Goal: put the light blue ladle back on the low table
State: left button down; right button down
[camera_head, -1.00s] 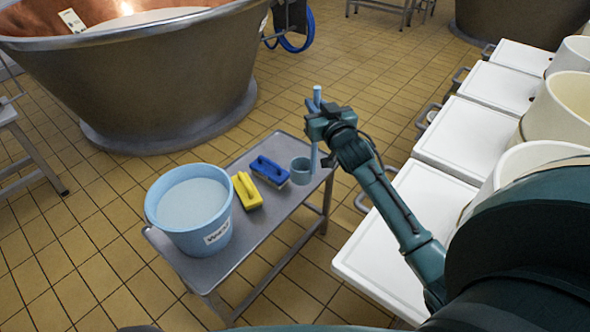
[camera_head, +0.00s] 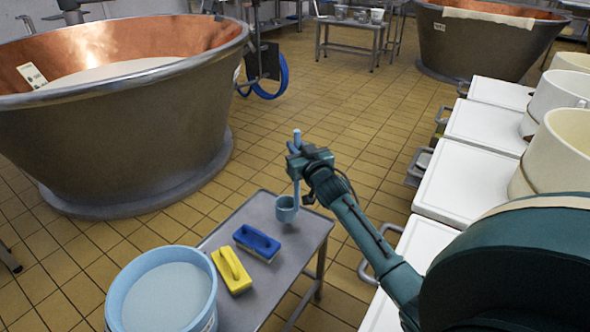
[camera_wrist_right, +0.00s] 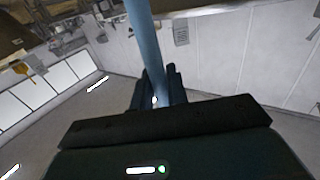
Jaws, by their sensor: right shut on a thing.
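The light blue ladle (camera_head: 287,208) hangs upright from my right gripper (camera_head: 296,163), cup down. My right gripper is shut on its handle, and the handle's top sticks out above the fingers. In the right wrist view the handle (camera_wrist_right: 145,45) runs between the dark fingers (camera_wrist_right: 157,88). The ladle's cup appears over the far end of the low grey table (camera_head: 307,238); I cannot tell whether it touches the top. My left gripper is not in view.
On the table stand a blue brush (camera_head: 257,243), a yellow brush (camera_head: 232,270) and a light blue bucket (camera_head: 120,290) of pale liquid. White lidded boxes (camera_head: 455,185) line the right. A large copper vat (camera_head: 120,130) stands at left. The table's far right part is bare.

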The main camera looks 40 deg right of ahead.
notch_tip(320, 180, down, 4)
jog(key=shift+r+b, duration=0.1)
jog(key=shift+b, duration=0.45)
jog(key=c, duration=1.4)
grip_release()
